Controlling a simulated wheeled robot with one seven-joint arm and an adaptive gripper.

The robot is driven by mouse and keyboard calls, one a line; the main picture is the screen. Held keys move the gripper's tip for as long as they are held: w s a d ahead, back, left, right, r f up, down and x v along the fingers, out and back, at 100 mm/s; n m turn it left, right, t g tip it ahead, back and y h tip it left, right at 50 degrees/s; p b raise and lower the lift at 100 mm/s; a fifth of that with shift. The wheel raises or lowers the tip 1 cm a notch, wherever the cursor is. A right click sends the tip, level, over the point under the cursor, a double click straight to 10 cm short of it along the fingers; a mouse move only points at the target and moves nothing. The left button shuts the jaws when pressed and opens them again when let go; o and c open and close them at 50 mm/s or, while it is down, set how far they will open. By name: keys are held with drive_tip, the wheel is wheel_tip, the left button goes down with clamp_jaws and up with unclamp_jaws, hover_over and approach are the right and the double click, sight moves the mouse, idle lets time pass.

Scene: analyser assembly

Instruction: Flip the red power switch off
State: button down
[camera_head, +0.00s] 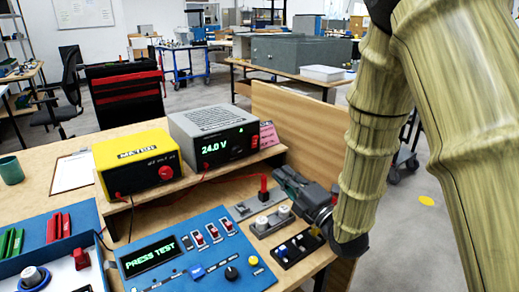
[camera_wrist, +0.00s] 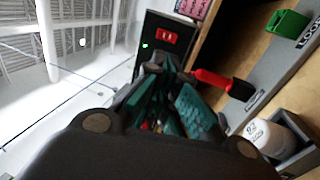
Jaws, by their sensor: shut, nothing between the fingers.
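The red power switch (camera_wrist: 172,39) sits on the dark front panel of the grey power supply, beside a lit green indicator, in the wrist view. In the head view the power supply (camera_head: 213,128) stands on the wooden shelf and its display reads 24.0 V; the switch (camera_head: 254,141) shows small at the panel's right end. My gripper (camera_head: 283,175) is shut and empty, to the right of and in front of the supply. Its teal fingers (camera_wrist: 160,72) point towards the panel in the wrist view, below the switch. I cannot tell the exact gap between fingertips and switch.
A red-handled lever (camera_head: 263,185) stands close beside my gripper; its red handle (camera_wrist: 212,78) is right of my fingers in the wrist view. White-capped items (camera_head: 272,220) sit below my gripper. A yellow meter (camera_head: 137,160) and blue test panel (camera_head: 195,254) are left.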

sight(254, 142)
drive_tip(key=x, duration=1.3)
drive_tip(key=shift+w+a+r, duration=0.2)
drive_tip(key=shift+a, duration=0.1)
